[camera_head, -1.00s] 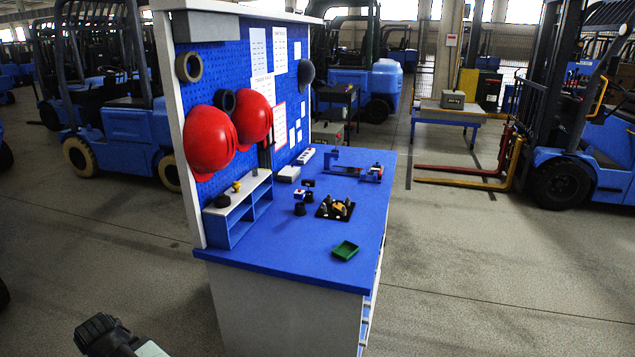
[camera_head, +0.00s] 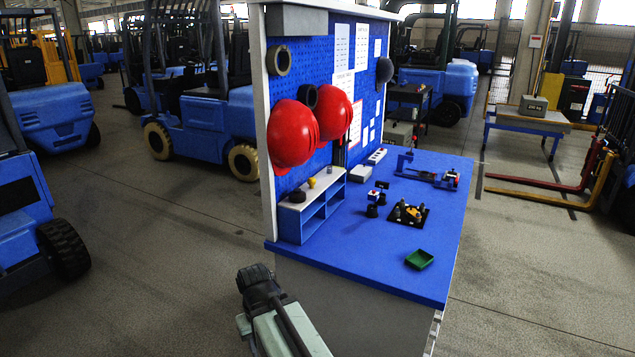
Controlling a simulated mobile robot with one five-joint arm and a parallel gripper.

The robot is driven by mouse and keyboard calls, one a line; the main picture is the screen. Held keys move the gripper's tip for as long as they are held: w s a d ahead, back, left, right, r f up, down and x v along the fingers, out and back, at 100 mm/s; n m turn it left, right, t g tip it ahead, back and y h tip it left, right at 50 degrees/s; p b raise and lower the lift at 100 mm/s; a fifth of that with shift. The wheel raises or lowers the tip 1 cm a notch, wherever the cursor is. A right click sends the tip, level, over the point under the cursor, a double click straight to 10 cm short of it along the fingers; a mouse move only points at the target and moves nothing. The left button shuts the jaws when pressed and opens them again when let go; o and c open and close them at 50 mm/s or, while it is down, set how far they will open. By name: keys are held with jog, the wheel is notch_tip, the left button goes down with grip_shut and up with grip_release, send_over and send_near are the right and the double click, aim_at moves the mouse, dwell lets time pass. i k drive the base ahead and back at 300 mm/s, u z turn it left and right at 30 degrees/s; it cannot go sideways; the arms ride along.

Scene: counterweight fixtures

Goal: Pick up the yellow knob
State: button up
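A small yellow knob (camera_head: 312,183) sits on top of the white-topped shelf unit (camera_head: 326,187) at the left side of the blue workbench. A dark round piece (camera_head: 297,196) and a small greyish cylinder (camera_head: 329,169) stand on the same top, on either side of it. My gripper (camera_head: 256,279) is a dark shape low in the picture, in front of the bench's near left corner and well apart from the knob. Its fingers cannot be made out, and nothing held is visible.
The blue benchtop (camera_head: 360,262) carries a green tray (camera_head: 419,259), a black fixture plate (camera_head: 424,218) with yellow and dark parts, and a clamp-like device (camera_head: 430,177) farther back. Red helmets (camera_head: 292,133) hang above the shelf.

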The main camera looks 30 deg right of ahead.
aim_at(312, 181)
jog(key=i, duration=0.95)
jog(key=u, duration=0.05)
